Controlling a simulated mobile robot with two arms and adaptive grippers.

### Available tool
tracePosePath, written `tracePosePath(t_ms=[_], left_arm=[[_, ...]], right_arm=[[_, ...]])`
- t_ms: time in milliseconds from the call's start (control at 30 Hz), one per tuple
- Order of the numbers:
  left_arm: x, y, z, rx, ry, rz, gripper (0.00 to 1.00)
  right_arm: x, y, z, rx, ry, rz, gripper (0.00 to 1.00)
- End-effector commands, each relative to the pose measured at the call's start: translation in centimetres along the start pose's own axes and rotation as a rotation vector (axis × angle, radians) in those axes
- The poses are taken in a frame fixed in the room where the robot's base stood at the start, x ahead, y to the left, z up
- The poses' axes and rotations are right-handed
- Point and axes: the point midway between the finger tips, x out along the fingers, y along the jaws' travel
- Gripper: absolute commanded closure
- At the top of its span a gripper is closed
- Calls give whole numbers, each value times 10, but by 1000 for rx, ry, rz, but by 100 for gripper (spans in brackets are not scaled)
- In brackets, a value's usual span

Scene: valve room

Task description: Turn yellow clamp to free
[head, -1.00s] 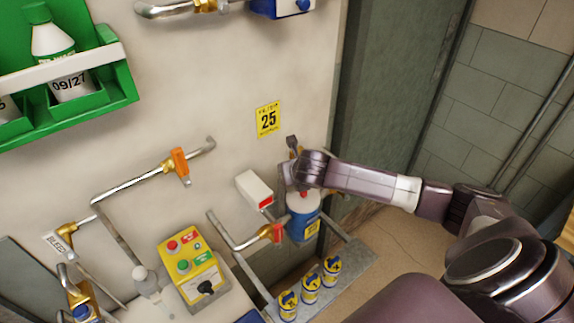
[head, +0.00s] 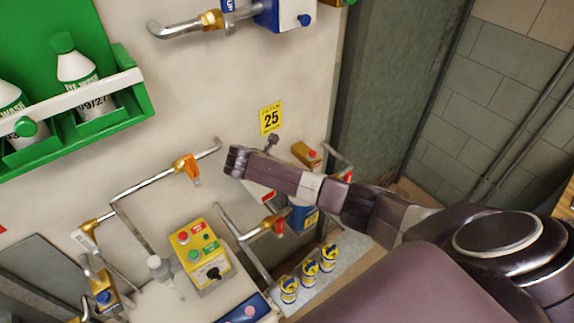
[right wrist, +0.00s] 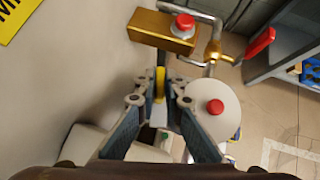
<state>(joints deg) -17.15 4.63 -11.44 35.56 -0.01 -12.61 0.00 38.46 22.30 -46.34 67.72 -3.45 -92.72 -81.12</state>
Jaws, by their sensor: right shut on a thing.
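My right gripper (right wrist: 161,92) is in the right wrist view, its two grey-blue fingers closed around a narrow yellow piece (right wrist: 160,82), which seems to be the yellow clamp. Only a thin strip of it shows between the fingertips; the rest is hidden, so I cannot tell how it is turned. My left gripper is not in view.
A brass box with a red button (right wrist: 165,32) is just beyond the fingertips. A white-topped cylinder with a red knob (right wrist: 216,112) stands close right of them. A yellow 25 sign (head: 271,118) is on the wall. Pipes with orange-handled valves (head: 187,168) stick out to the left.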

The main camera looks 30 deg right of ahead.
Motion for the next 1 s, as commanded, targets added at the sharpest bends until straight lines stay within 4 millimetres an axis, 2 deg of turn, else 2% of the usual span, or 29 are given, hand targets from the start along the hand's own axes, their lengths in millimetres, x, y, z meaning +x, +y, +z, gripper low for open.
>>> tracePosePath(t_ms=[433, 1000], left_arm=[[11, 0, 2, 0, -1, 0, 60], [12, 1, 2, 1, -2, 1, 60]], right_arm=[[1, 2, -2, 175, 2, -176, 100], [1, 1, -1, 207, 2, -207, 100]])
